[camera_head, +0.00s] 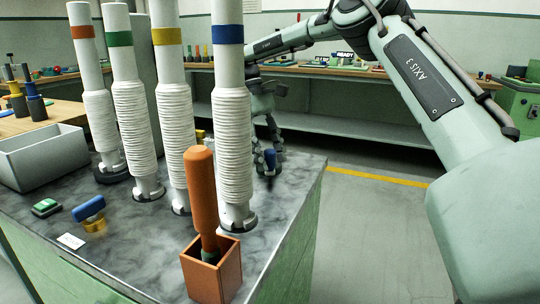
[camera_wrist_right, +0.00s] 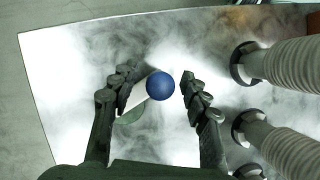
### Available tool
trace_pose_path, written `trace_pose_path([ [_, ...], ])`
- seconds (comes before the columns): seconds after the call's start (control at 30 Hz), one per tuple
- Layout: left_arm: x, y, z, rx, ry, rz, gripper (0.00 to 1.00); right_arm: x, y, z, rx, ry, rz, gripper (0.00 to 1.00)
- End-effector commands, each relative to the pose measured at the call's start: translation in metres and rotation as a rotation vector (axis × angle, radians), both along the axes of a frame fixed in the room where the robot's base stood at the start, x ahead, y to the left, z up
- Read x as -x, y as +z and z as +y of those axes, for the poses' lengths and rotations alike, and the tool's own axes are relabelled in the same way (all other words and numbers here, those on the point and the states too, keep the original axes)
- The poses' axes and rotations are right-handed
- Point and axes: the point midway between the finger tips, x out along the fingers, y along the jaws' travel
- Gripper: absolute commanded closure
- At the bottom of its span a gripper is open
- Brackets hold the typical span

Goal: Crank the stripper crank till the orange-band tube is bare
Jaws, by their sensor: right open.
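The orange-band tube (camera_head: 84,45) stands upright at the far left of a row on the grey marble-look bench top. White pleated sleeving (camera_head: 102,120) covers its lower part; the top around the orange band is smooth. A crank with a blue ball knob (camera_head: 270,158) is behind the blue-band tube; the knob also shows in the right wrist view (camera_wrist_right: 160,86), on a pale arm. My right gripper (camera_head: 268,145) is open, pointing down, with its fingers on either side of the knob in the wrist view (camera_wrist_right: 160,92). Contact cannot be told. My left gripper is not in view.
Green-band (camera_head: 120,45), yellow-band (camera_head: 168,45) and blue-band (camera_head: 228,45) tubes stand close by. An orange box (camera_head: 212,275) holds an orange-handled tool (camera_head: 203,190) at the front. A blue handle (camera_head: 88,208), a green block (camera_head: 46,208) and a grey bin (camera_head: 45,158) are left.

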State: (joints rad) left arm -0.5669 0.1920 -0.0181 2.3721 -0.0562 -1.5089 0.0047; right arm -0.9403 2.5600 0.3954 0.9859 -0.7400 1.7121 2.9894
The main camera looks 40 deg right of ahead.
Motion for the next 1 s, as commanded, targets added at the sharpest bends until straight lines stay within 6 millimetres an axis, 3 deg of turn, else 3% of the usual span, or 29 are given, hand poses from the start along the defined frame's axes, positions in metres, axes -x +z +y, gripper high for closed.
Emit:
trace_pose_path([
  [0.23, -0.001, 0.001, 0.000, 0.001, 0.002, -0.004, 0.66, -0.001, 0.013, 0.000, 0.000, 0.000, -0.004, 0.54],
  [0.5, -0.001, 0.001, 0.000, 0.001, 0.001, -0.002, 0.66, -0.001, 0.064, 0.000, 0.000, 0.000, -0.004, 0.54],
  [0.7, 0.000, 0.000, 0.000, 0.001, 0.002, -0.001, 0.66, -0.001, 0.092, 0.000, -0.001, 0.001, -0.002, 0.54],
  [1.0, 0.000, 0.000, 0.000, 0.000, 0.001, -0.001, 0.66, 0.000, 0.100, 0.000, 0.000, 0.000, 0.000, 0.54],
])
